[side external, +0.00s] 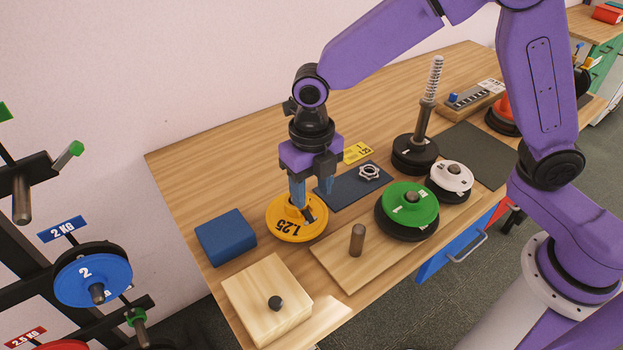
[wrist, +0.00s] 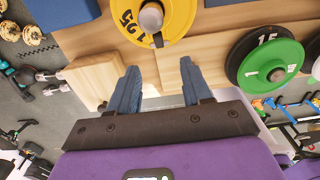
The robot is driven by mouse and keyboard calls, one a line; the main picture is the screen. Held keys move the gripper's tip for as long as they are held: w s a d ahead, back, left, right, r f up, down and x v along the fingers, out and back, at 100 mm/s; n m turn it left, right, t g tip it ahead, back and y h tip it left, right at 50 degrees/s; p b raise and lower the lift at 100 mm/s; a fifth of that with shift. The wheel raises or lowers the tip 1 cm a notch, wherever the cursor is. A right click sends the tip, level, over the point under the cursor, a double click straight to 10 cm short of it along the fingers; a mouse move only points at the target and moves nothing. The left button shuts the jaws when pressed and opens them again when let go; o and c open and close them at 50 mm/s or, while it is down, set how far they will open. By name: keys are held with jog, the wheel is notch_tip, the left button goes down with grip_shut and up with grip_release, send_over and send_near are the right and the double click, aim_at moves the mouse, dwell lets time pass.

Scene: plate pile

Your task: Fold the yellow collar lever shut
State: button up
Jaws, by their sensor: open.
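I cannot make out a yellow collar lever in either view. A yellow plate marked 1.25 (side external: 285,230) lies flat near the table's left part; it also shows at the top of the wrist view (wrist: 182,14), with a grey metal piece at its centre. My gripper (side external: 312,196) points down over this plate, with its two blue fingers apart and nothing between them. In the wrist view the fingertips (wrist: 160,68) are spread below the plate in the picture. The side view does not show whether they touch it, and they hide part of it.
A white plate (side external: 452,174), a spring post (side external: 430,100), a blue block (side external: 225,237) and a wooden box (side external: 262,320) stand nearby.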

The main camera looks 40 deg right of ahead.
aim_at(311, 221)
jog(key=shift+f, duration=3.4)
jog(key=c, duration=0.5)
